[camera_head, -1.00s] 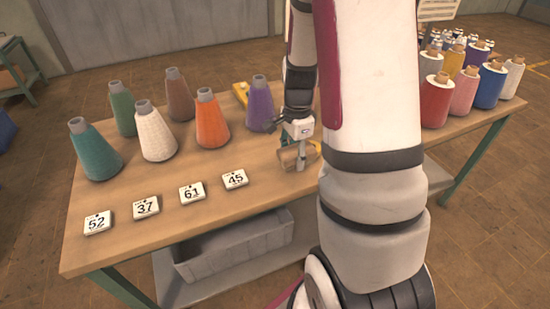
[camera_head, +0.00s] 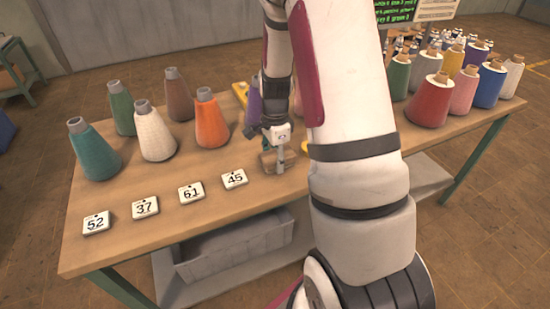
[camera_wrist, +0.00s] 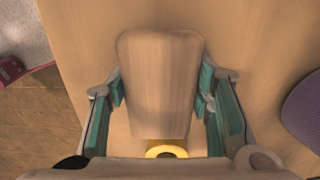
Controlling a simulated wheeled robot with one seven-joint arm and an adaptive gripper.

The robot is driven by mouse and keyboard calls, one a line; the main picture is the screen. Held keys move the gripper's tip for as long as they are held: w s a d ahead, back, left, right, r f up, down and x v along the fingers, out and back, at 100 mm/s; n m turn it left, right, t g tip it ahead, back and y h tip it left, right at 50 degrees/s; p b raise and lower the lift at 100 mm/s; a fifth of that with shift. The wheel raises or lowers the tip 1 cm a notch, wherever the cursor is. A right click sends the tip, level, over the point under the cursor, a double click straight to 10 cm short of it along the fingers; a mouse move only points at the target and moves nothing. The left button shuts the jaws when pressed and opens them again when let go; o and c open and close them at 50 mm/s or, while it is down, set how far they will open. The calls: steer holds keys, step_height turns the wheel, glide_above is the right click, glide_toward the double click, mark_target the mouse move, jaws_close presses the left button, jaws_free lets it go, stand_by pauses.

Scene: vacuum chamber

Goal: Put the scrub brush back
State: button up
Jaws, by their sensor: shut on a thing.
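The scrub brush shows as a pale wooden block (camera_wrist: 158,85) between the teal finger pads in the wrist view; its bristles are hidden. My gripper (camera_wrist: 160,92) is shut on its two long sides. In the head view my gripper (camera_head: 279,158) holds the brush (camera_head: 268,161) low over the table, right of the card marked 45 and in front of the purple cone. I cannot tell whether the brush touches the tabletop.
The wooden table (camera_head: 150,240) has number cards, with 45 (camera_head: 234,179) nearest. Thread cones stand behind, the orange (camera_head: 211,120) and purple (camera_head: 254,105) ones close by. A yellow ring-shaped thing (camera_wrist: 166,151) lies beside the brush. More cones stand right; a grey bin (camera_head: 235,245) is below.

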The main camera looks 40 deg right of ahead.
mark_target(275, 155)
steer(key=shift+f, duration=0.15)
steer(key=o, duration=1.1)
step_height(275, 155, up, 12)
steer(key=p, duration=0.1)
steer(key=s+a+r+n+t, duration=0.1)
steer(key=s+a+r+n, duration=0.6)
steer(key=a+r+n, duration=0.3)
steer(key=s+a+r+n+t, duration=0.1)
steer(key=s+a+n, duration=0.3)
steer(key=s, duration=0.4)
steer(key=s+a+r+n, duration=0.3)
steer(key=s+a+n, duration=0.2)
steer(key=s+n, duration=0.2)
steer(key=shift+s+a+t, duration=0.15)
steer(key=shift+s+t, duration=0.2)
steer(key=shift+t, duration=0.05)
steer(key=shift+r, duration=0.1)
